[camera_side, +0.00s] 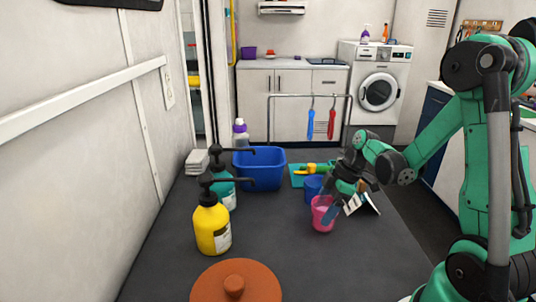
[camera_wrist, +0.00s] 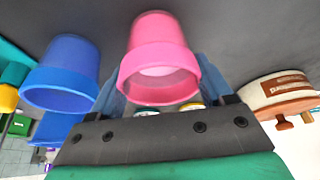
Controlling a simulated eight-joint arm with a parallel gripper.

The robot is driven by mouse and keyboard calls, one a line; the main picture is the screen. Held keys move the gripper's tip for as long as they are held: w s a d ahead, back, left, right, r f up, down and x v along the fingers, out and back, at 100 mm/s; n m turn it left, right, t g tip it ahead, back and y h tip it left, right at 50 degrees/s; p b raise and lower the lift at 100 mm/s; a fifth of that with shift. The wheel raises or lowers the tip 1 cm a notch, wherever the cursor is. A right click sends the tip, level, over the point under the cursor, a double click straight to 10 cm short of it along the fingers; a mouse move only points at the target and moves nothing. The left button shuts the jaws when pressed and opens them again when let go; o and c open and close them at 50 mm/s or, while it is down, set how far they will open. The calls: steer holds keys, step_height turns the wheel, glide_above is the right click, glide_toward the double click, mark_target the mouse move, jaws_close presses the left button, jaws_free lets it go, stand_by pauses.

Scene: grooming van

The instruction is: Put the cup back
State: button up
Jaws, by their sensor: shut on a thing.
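A pink cup (camera_side: 322,217) is at the middle right of the dark table in the side view. My gripper (camera_side: 332,208) reaches down to it from the right and is shut on it. In the wrist view the pink cup (camera_wrist: 160,58) sits between the bluish fingers of my gripper (camera_wrist: 163,80), its open rim facing the camera. Whether its base touches the table I cannot tell. A blue cup (camera_side: 313,188) stands just behind the pink one, and it also shows in the wrist view (camera_wrist: 66,70) to the left, apart from the pink cup.
A blue tub (camera_side: 258,172) stands further back. A yellow pump bottle (camera_side: 212,228) and a teal pump bottle (camera_side: 222,190) stand to the left. A brown lidded thing (camera_side: 236,283) is at the front. A teal mat (camera_side: 298,178) lies behind the cups.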

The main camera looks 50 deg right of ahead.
steer(key=shift+f, duration=0.1)
steer(key=o, duration=1.2)
steer(key=shift+c, duration=0.2)
steer(key=v, duration=1.1)
steer(key=w+a+m+t+h, duration=0.1)
steer(key=a+m+t+h, duration=0.2)
steer(key=a+m, duration=0.6)
steer(key=shift+w+a+r+t, duration=0.35)
steer(key=shift+a+t, duration=0.15)
steer(key=shift+a, duration=2.9)
